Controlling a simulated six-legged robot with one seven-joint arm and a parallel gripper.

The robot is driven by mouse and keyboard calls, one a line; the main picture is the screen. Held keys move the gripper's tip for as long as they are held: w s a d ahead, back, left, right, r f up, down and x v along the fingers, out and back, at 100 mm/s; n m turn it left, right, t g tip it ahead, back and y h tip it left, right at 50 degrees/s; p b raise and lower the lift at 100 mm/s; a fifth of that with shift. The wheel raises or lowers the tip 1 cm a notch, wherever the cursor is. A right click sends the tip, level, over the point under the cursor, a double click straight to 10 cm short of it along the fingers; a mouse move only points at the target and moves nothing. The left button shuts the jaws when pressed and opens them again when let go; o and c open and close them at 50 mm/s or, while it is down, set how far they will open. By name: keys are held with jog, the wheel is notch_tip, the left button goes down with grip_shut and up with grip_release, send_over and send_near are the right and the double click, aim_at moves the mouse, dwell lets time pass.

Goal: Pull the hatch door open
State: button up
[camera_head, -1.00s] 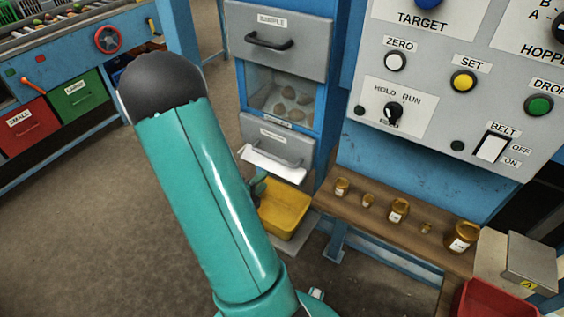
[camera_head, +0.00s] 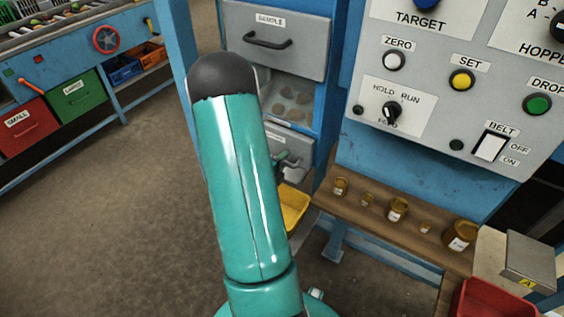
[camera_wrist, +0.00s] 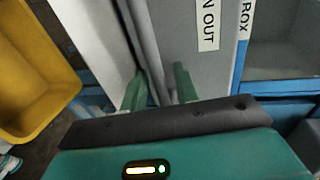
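The hatch door is the small grey lower front (camera_head: 295,143) of the blue cabinet, partly hidden behind my arm in the head view. In the wrist view its grey face (camera_wrist: 180,35) carries a label ending in "N OUT". A dark grey handle bar (camera_wrist: 143,38) runs along it. My gripper (camera_wrist: 160,68) has its two green fingers apart, one on each side of the bar. A gap shows beside the right finger, so it is not closed on the bar. In the head view, my gripper (camera_head: 285,160) is at this lower front, mostly behind my arm.
Above are a clear window with lumps (camera_head: 290,97) and a "SAMPLE" drawer (camera_head: 275,38). A yellow bin (camera_head: 293,207) stands below. A wooden shelf with several jars (camera_head: 397,209) and a control panel (camera_head: 460,80) are to the right. Open floor lies left.

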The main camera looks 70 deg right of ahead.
grip_shut()
jog(key=shift+a, duration=0.1)
